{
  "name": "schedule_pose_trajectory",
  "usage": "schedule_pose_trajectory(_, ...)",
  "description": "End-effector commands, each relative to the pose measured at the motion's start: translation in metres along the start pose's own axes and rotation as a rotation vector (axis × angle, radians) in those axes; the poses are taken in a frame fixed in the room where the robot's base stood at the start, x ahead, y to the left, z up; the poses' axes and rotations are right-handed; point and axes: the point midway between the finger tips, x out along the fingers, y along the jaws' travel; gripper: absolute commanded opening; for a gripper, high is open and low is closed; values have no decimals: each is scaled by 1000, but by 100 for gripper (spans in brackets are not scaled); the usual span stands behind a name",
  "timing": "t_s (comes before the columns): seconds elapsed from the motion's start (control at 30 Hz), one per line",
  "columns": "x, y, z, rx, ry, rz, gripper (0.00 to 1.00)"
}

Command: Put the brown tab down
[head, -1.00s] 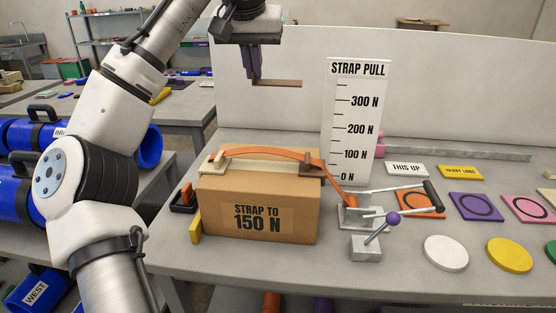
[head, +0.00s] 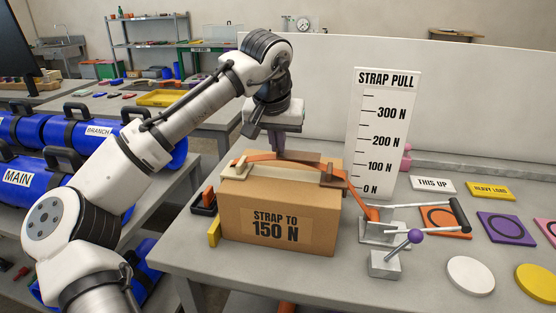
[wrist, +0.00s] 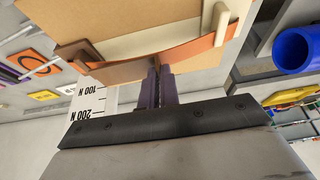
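My gripper (head: 278,150) points down just above the top of a cardboard box (head: 318,230), with its purple fingers close together. It is shut on the brown tab (head: 300,156), a thin flat piece that sticks out to the right of the fingertips. In the wrist view the brown tab (wrist: 122,75) shows beside the fingers, close to the orange strap (wrist: 195,54). I cannot tell whether the tab touches the strap or box.
A metal tensioner (head: 385,232) and a purple-knobbed lever (head: 392,255) stand right of the box. A STRAP PULL scale board (head: 385,135) stands behind. Coloured tiles (head: 497,228) and round discs (head: 470,276) lie at right.

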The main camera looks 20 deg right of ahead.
Motion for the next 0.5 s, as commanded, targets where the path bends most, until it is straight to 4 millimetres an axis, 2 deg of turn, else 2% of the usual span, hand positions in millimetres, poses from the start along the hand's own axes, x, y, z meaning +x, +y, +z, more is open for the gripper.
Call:
schedule_pose_trajectory(0.17, 12, 0, 5, 0, -1, -1, 0)
schedule_pose_trajectory(0.4, 41, 0, 17, 1, 0, 0, 0)
schedule_pose_trajectory(0.5, 43, 0, 18, 0, 2, 1, 0)
